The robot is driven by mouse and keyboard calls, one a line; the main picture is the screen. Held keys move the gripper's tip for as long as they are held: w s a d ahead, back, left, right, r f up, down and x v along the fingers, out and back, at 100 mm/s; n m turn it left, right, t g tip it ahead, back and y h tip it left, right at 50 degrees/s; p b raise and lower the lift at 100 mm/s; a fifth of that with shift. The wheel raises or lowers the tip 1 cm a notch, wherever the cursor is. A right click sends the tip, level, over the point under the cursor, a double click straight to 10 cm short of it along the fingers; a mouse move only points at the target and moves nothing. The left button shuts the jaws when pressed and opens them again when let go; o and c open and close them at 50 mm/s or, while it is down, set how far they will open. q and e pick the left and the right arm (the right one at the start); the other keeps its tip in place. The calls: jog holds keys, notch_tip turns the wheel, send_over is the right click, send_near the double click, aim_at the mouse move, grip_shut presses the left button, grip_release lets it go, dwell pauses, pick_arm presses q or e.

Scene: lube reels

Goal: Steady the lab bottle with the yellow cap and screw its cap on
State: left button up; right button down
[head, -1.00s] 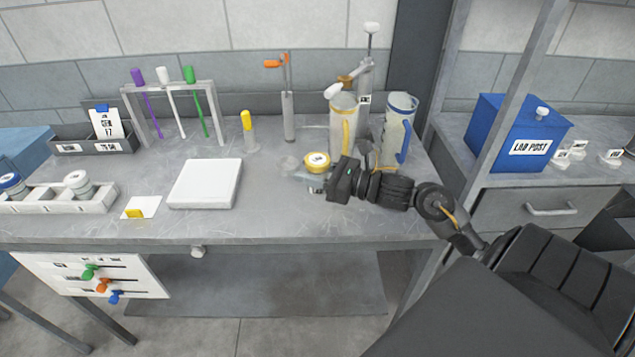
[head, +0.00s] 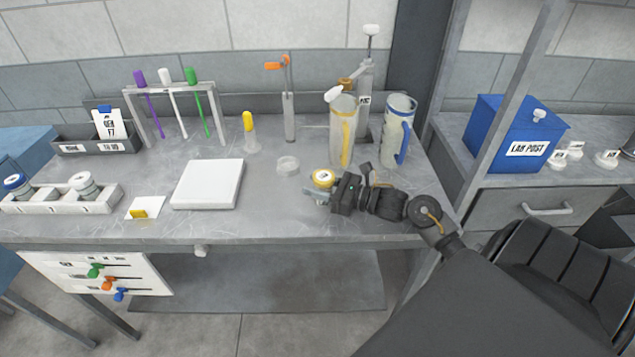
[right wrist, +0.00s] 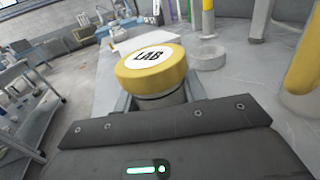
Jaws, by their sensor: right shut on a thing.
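The lab bottle's yellow cap (head: 323,178), with a white top, is near the front right of the bench. In the right wrist view the yellow cap (right wrist: 152,67) reads "LAB" and sits on top of the grey bottle (right wrist: 161,104). My right gripper (head: 320,194) is shut on the bottle below the cap, its fingers on either side. The bottle's lower part is hidden by the gripper. I cannot tell how tightly the cap sits, or whether the bottle touches the bench. My left gripper is not in view.
A clear round dish (head: 288,166) stands behind and left of the bottle. A yellow-handled jug (head: 342,130) and a blue-handled jug (head: 398,130) stand behind my right gripper. A white board (head: 208,184) lies left. The bench front between board and bottle is clear.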

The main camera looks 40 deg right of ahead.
jog(key=shift+f, duration=0.2)
jog(key=shift+f+b, duration=0.1)
jog(key=shift+b, duration=0.25)
jog(key=c, duration=0.8)
grip_release()
jog(key=shift+r+p, duration=0.4)
jog(key=shift+p, duration=0.05)
jog(key=b+v, duration=0.1)
jog(key=v, duration=0.2)
jog(key=b+v, duration=0.1)
jog(key=v, duration=0.3)
jog(key=b+v, duration=0.1)
jog(key=v, duration=0.2)
jog(key=shift+s+d+f+b, duration=0.1)
jog(key=shift+s+f+b, duration=0.05)
jog(key=shift+f+b, duration=0.2)
jog(key=shift+r+v, duration=0.2)
jog(key=shift+v, duration=0.6)
